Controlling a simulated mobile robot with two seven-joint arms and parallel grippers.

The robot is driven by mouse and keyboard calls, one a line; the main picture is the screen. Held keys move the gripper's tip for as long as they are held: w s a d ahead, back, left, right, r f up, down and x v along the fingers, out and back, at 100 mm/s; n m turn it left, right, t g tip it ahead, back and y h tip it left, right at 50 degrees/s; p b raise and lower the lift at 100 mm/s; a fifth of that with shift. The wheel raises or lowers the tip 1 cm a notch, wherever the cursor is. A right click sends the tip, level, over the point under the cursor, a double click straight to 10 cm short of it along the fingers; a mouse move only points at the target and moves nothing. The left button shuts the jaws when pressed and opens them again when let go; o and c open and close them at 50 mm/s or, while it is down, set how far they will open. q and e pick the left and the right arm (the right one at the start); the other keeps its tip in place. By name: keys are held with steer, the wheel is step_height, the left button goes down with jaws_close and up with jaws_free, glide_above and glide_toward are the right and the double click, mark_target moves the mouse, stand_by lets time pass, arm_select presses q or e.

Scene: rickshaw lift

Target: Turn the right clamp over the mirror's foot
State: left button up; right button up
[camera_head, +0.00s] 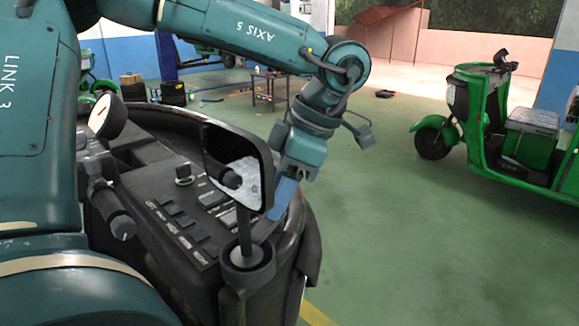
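The mirror (237,168) has a black frame and stands on a thin dark stem above the dark dashboard. Its foot (246,252) sits in a round dark cup at the dashboard's near right edge. I cannot make out a separate right clamp from the dark parts around the foot. My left arm comes in from the left and reaches over the dashboard. My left gripper (284,197) points down just right of and behind the mirror. The mirror partly covers its tip, so I cannot tell its opening or whether it touches anything. My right gripper is not in view.
The dashboard (185,228) carries several labelled switches and a knob. A green rickshaw (500,140) stands at the far right. The green floor (400,235) between is clear.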

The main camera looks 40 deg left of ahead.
arm_select(q)
steer(key=p+v, duration=0.2)
steer(key=v, duration=1.1)
steer(key=shift+f, duration=0.1)
